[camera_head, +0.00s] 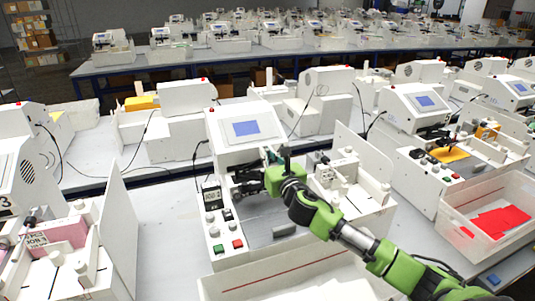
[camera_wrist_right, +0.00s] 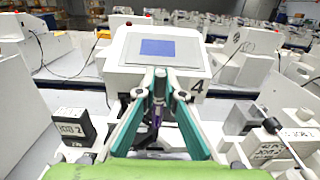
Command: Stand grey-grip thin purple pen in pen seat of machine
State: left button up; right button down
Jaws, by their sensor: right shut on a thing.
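My right gripper (camera_wrist_right: 160,88) has its two teal fingers closed together on the thin purple pen (camera_wrist_right: 157,116). The pen is about upright; a grey part shows between the fingertips and the purple shaft shows below them. In the head view my right gripper (camera_head: 284,158) is over the middle machine (camera_head: 222,121), in front of its screen, and the pen is too small to make out. The machine also shows in the wrist view (camera_wrist_right: 128,68), marked 4. The pen seat is hidden behind the fingers and pen, so I cannot tell whether the pen's lower end touches it. My left gripper is not in view.
A black box marked JOB 2 (camera_wrist_right: 73,129) stands left of the gripper. White blocks (camera_wrist_right: 272,148) stand to its right. A clear bin with red sheets (camera_head: 490,212) is at the right. An upright white panel (camera_head: 362,158) edges the machine's right side.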

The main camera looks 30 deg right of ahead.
jog(key=shift+f+b, duration=2.45)
jog(key=shift+f, duration=0.95)
jog(key=c, duration=2.1)
grip_release()
jog(key=v, duration=1.2)
jog(key=shift+s, duration=0.1)
